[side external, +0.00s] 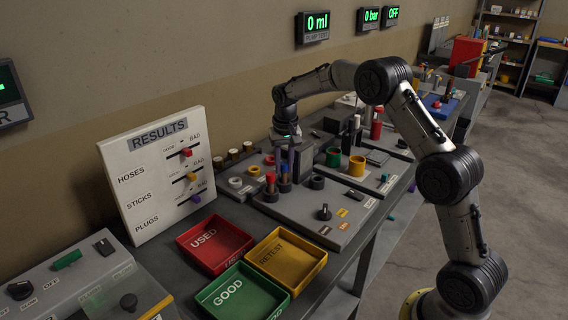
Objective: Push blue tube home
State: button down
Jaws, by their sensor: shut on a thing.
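My gripper (288,163) points down over the grey test panel (318,215) in the middle of the side external view.
Red USED (190,241), yellow RETEST (264,249) and green GOOD (216,297) trays lie nearer. The RESULTS board (150,190) stands left.

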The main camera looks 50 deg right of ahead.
jog(key=shift+f, duration=0.25)
jog(key=c, duration=0.6)
grip_release()
jog(key=shift+o, duration=0.2)
